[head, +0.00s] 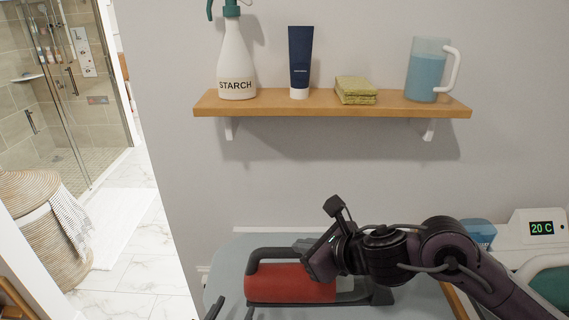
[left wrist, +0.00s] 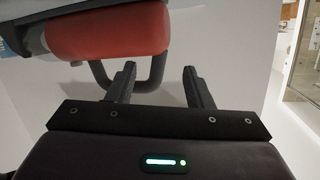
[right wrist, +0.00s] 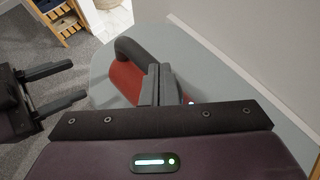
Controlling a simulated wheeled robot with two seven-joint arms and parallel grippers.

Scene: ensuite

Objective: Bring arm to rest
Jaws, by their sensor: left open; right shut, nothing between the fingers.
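My right arm reaches in from the right in the head view. Its gripper (head: 318,264) is over the right part of a red iron-like appliance (head: 275,284) with a dark handle; I cannot tell whether they touch. In the right wrist view the right gripper (right wrist: 160,78) is shut and empty, its fingers in front of the appliance (right wrist: 126,80). Only the fingertips of my left gripper (head: 232,311) show at the bottom of the head view. In the left wrist view the left gripper (left wrist: 160,80) is open and empty, with the red appliance (left wrist: 108,30) beyond its fingers.
The appliance is on a grey-blue board (head: 222,275) by the wall. A wooden shelf (head: 330,107) above holds a starch bottle (head: 236,62), a dark blue tube (head: 300,60), sponges (head: 355,90) and a jug (head: 427,72). A device with a display (head: 541,228) is at right; a basket (head: 45,235) at left.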

